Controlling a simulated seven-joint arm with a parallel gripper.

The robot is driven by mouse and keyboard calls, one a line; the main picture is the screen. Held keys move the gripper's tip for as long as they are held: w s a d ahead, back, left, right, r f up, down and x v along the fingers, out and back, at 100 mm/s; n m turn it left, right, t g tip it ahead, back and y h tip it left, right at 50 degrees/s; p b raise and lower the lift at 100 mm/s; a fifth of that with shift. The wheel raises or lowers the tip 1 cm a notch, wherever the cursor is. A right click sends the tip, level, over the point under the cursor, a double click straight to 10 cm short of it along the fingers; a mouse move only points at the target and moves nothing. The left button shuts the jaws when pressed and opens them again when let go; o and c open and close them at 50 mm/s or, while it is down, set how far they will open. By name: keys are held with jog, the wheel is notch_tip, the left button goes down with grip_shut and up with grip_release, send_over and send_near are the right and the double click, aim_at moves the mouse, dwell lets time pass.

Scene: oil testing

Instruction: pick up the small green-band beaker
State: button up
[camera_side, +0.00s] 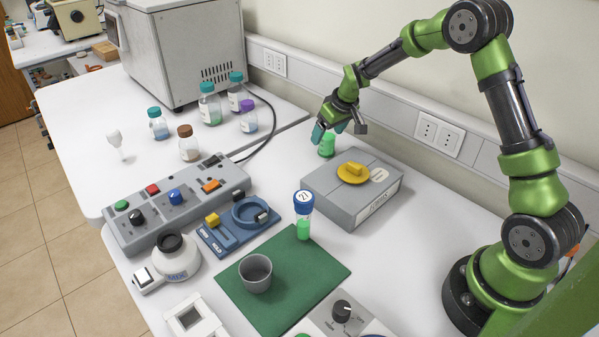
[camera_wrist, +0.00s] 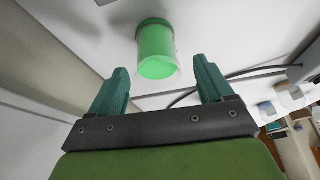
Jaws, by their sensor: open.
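The small green-band beaker (camera_side: 327,145) stands on the white bench, beyond the grey box in the side view. In the wrist view the beaker (camera_wrist: 156,52) shows bright green, ahead of the fingertips and between their lines. My gripper (camera_side: 332,130) is right at the beaker and hides part of its top in the side view. In the wrist view my gripper (camera_wrist: 162,77) has its two teal fingers spread wide with nothing held between them. A gap shows between the beaker and each finger.
A grey box (camera_side: 322,186) with a yellow knob stands close in front of the beaker. A blue-capped tube (camera_side: 303,215) and grey cup (camera_side: 255,273) stand on a green mat (camera_side: 318,270). Capped bottles (camera_side: 209,104) stand to the left. The wall is close behind.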

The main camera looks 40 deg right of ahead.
aim_at(326, 139)
jog(key=shift+x, duration=2)
jog(key=shift+s+d, duration=0.1)
jog(key=shift+d, duration=0.05)
jog(key=c, duration=1.1)
